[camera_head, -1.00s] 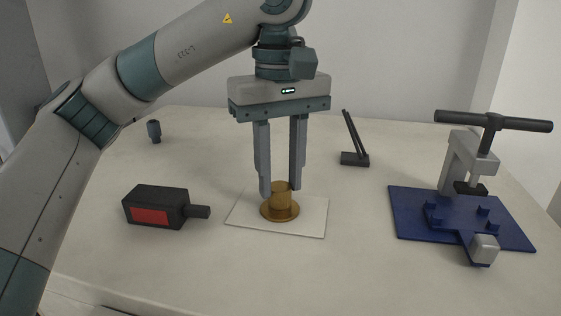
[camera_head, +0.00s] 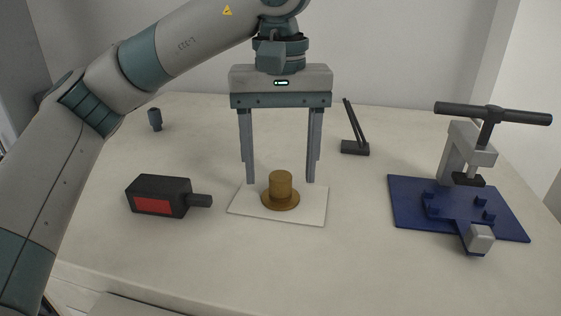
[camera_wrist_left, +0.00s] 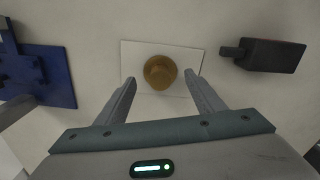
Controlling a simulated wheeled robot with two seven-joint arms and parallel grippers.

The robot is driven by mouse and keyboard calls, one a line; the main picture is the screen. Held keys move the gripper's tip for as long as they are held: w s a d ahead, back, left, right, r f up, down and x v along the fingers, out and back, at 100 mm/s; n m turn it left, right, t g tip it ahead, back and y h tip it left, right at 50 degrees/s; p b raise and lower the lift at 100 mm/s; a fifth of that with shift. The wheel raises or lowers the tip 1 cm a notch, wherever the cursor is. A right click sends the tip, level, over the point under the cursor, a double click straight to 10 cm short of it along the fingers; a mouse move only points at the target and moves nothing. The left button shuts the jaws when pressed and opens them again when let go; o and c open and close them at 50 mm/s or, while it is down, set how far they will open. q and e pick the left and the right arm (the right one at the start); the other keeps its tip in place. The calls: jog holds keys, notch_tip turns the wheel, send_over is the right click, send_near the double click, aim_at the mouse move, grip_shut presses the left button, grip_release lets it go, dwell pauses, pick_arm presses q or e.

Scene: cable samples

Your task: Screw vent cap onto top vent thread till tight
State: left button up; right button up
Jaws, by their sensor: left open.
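A brass-coloured piece, a short cylinder on a round flange (camera_head: 280,187), stands upright on a thin white plate (camera_head: 240,205) at mid-table. I cannot tell whether it is the vent cap alone or the cap on its thread. It also shows in the left wrist view (camera_wrist_left: 160,71), between and just beyond my fingertips. My left gripper (camera_head: 280,184) points down and is open, one finger on each side of the brass cylinder, with clear gaps and no visible contact. No separate thread is visible. My right gripper is not in view.
A black box with a red panel (camera_head: 152,206) lies left of the plate. A blue base with a grey T-handled clamp (camera_head: 405,205) stands at right. A small dark cylinder (camera_head: 155,119) and a black stand with thin rods (camera_head: 355,147) are farther back. The front table is clear.

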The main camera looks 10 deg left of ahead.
aim_at(281, 176)
pick_arm(q)
jog(key=shift+r, duration=0.2)
dwell(0.4)
jog(key=shift+r+b, duration=0.3)
jog(key=shift+r, duration=0.25)
notch_tip(281, 176, up, 16)
jog(key=b, duration=0.1)
dwell(0.6)
